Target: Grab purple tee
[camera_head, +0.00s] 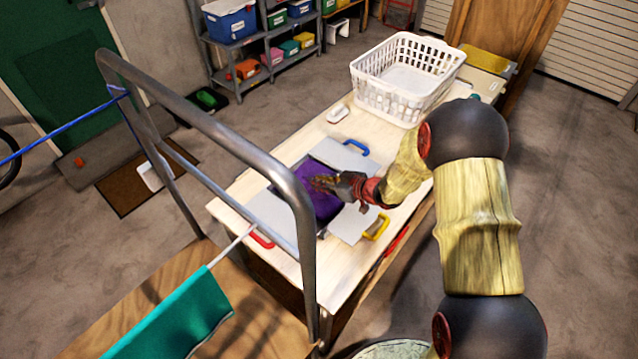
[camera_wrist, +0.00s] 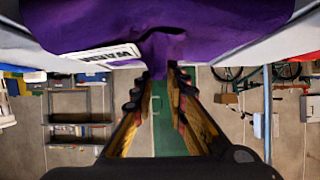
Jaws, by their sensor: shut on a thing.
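My gripper (camera_head: 328,184) reaches in from the right and is at the tee. In the wrist view the purple tee (camera_wrist: 190,25) fills the top of the picture, with a white printed label on it. My gripper (camera_wrist: 160,75) is shut on a pinched fold of the tee there.
A white laundry basket (camera_head: 405,80) stands at the far end of the bench (camera_head: 240,195).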

